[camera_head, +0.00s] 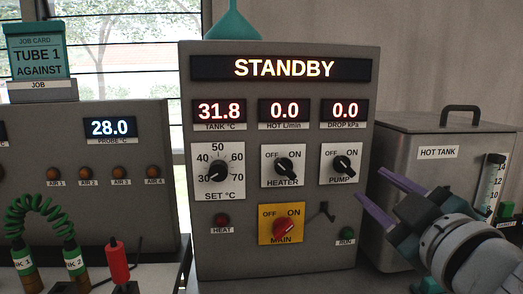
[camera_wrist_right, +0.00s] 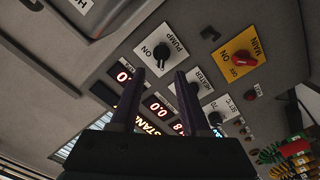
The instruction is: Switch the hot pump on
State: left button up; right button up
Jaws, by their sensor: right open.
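The grey control panel (camera_head: 370,75) shows STANDBY on its top display (camera_head: 284,69). The black PUMP knob (camera_head: 343,165) sits at its right side, its handle slanted toward OFF at upper left. The PUMP knob also shows in the right wrist view (camera_wrist_right: 161,52), just beyond the fingertips. My right gripper (camera_head: 371,185) is open and empty, right of and below the PUMP knob, its two purple fingers pointing at the panel. In the right wrist view the gripper (camera_wrist_right: 160,75) shows a gap between its fingers. My left gripper is not in view.
The black HEATER knob (camera_head: 285,167) is left of PUMP. The red MAIN knob (camera_head: 284,228) slants toward ON. The HOT TANK (camera_head: 406,165) stands close on the right, behind my right arm.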

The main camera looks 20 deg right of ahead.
aim_at(348, 169)
jog(key=b+x, duration=0.1)
jog(key=x, duration=0.7)
jog(key=shift+w+a+f+b, duration=0.1)
jog(key=shift+w+b, duration=0.05)
jog(key=shift+b, duration=0.25)
jog(key=shift+w, duration=0.65)
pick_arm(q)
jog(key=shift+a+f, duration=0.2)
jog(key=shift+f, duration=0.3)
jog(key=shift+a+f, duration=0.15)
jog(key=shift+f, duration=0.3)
pick_arm(e)
jog(key=shift+c, duration=0.3)
jog(key=c, duration=0.6)
grip_shut()
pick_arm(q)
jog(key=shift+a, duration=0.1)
